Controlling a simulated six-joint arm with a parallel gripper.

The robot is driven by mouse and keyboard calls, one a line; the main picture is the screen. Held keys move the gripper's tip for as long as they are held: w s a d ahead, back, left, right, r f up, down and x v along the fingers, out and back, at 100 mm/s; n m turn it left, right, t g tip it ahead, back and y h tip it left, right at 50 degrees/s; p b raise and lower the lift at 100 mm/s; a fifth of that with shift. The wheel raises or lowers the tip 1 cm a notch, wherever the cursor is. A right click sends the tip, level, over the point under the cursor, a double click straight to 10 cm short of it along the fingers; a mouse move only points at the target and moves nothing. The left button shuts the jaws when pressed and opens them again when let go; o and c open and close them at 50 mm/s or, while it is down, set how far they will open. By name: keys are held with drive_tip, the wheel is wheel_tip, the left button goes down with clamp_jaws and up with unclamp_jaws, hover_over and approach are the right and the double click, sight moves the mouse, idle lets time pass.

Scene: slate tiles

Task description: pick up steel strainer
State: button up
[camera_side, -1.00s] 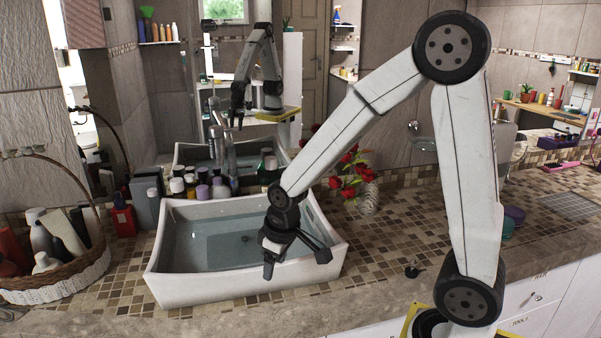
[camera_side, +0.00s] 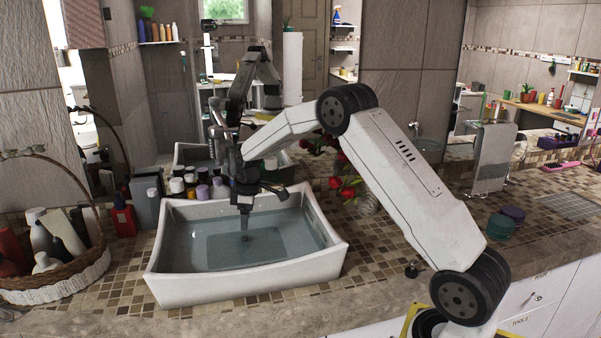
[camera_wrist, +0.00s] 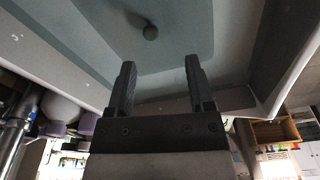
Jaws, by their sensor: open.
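A small dark round piece (camera_wrist: 150,31), possibly the steel strainer, shows on the basin floor in the wrist view. In the side view a small dark spot (camera_side: 245,239) shows at about that place, below my gripper; its shape is too small to tell. My gripper (camera_side: 244,207) points down over the white sink basin (camera_side: 165,285), toward its back half. In the wrist view my gripper (camera_wrist: 158,63) is open, with nothing between its fingers. The round piece lies beyond the fingertips, apart from them.
Several bottles and jars (camera_side: 202,192) stand behind the basin, close to my arm. A wicker basket (camera_side: 60,283) of bottles is at the left. A small dark object (camera_side: 411,269) sits on the counter right of the basin. Red flowers (camera_side: 346,187) stand behind my arm.

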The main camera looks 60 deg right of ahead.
sight(245, 237)
drive_tip(key=shift+w+d+f, duration=0.1)
drive_tip(key=shift+w+f, duration=0.15)
drive_tip(key=shift+f, duration=1.1)
drive_tip(key=shift+w+d+f, duration=0.1)
drive_tip(key=shift+w+f, duration=0.2)
drive_tip(key=shift+f, duration=1.05)
drive_tip(key=shift+w+d+f, duration=0.1)
drive_tip(key=shift+w+f, duration=0.15)
drive_tip(key=shift+f, duration=1.1)
clamp_jaws()
